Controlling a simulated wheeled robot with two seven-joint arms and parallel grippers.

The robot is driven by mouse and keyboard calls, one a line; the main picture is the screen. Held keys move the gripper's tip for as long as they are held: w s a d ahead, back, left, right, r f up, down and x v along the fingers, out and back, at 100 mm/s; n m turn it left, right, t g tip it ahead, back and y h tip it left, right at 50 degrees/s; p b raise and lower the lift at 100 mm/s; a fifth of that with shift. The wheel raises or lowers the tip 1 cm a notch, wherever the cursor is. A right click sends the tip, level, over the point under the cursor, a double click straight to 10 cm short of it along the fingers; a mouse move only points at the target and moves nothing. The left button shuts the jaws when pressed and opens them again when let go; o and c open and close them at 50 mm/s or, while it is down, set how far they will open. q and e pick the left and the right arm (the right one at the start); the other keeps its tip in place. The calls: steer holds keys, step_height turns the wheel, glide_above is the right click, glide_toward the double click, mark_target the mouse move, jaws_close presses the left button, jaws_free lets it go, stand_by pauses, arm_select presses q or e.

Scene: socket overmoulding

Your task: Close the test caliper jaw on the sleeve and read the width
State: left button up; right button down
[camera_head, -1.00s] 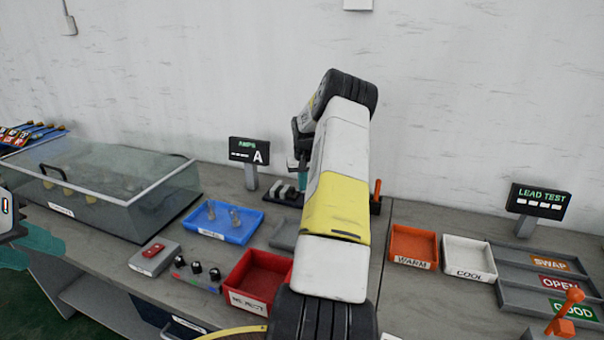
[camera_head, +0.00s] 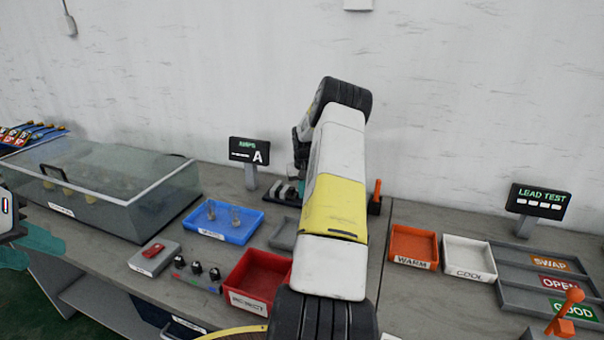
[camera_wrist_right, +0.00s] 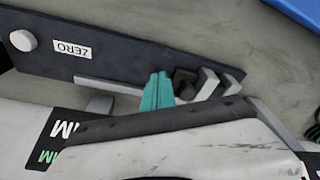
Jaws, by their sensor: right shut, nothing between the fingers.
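The test caliper (camera_wrist_right: 110,60) is a dark base with a ZERO label, a round knob, a pale rail and pale jaws (camera_wrist_right: 207,84) in the right wrist view. A small dark block (camera_wrist_right: 184,84) sits beside the jaws; I cannot tell whether it is the sleeve. My right gripper (camera_wrist_right: 157,92) has its teal fingers together and empty, close to the block and the rail's end. In the head view my right arm hides most of the caliper (camera_head: 283,192). My left gripper (camera_head: 32,250) is at the left edge, its teal fingers apart, far from the caliper.
A blue tray (camera_head: 237,235) with small parts, a red reject bin (camera_head: 258,270) and a control box (camera_head: 153,257) stand left of my right arm. Orange WARM (camera_head: 413,264) and white COOL trays (camera_head: 469,277) stand right.

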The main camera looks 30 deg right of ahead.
steer(key=shift+w, duration=0.1)
stand_by(0.3)
steer(key=shift+w+a, duration=0.15)
steer(key=shift+w+a+r, duration=0.1)
stand_by(0.6)
steer(key=shift+s+d, duration=0.45)
steer(key=shift+s, duration=0.1)
step_height(320, 180, up, 7)
stand_by(0.8)
steer(key=shift+s, duration=0.1)
stand_by(0.3)
